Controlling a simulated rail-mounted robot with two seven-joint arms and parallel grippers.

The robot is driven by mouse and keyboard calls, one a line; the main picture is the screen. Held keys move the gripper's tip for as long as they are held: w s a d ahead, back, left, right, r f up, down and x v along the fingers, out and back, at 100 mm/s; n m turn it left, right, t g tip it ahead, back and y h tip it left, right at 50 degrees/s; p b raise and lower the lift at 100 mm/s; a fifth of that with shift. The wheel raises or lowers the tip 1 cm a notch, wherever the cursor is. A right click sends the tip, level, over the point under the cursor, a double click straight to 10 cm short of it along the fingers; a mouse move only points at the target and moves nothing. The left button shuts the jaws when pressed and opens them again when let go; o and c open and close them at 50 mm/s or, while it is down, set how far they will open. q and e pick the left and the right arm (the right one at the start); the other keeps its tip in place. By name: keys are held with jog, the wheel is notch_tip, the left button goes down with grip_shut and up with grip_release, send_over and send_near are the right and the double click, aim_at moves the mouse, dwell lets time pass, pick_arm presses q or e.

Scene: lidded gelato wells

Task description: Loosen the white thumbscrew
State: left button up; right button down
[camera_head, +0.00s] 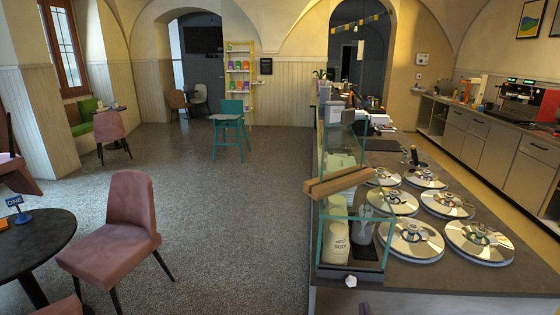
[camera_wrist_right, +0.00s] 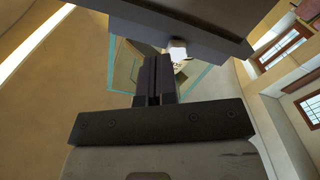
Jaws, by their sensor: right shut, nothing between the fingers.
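The white thumbscrew (camera_head: 350,281) is a small faceted knob at the near lower edge of the glass case (camera_head: 322,240), at the counter's front end. In the right wrist view the white thumbscrew (camera_wrist_right: 178,50) shows just beyond my fingertips, slightly to the right. My right gripper (camera_wrist_right: 156,62) is shut and empty, its two dark fingers together. My left gripper is in neither view.
The counter (camera_head: 450,280) carries several round metal well lids (camera_head: 480,240). A wooden bar (camera_head: 340,183) lies across the glass case, which holds a labelled bag (camera_head: 335,242). A pink chair (camera_head: 125,220) and a dark round table (camera_head: 35,240) stand left; the floor between is clear.

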aim_at(361, 285)
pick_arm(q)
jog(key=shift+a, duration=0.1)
pick_arm(e)
jog(key=shift+a+f, duration=0.1)
jog(key=shift+a, duration=0.05)
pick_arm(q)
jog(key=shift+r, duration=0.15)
pick_arm(e)
jog(key=shift+s, duration=0.1)
jog(key=w+n, duration=0.1)
jog(key=n, duration=0.3)
jog(key=w+n, duration=0.2)
jog(key=n, duration=0.2)
jog(key=w+n+b, duration=0.1)
jog(key=w+n, duration=0.1)
jog(key=n, duration=0.2)
jog(key=shift+w+d+r, duration=0.1)
jog(key=shift+d+r, duration=0.2)
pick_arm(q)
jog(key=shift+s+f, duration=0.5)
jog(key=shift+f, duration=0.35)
pick_arm(e)
jog(key=shift+d+f, duration=0.1)
jog(key=shift+f, duration=0.1)
jog(key=shift+f, duration=0.1)
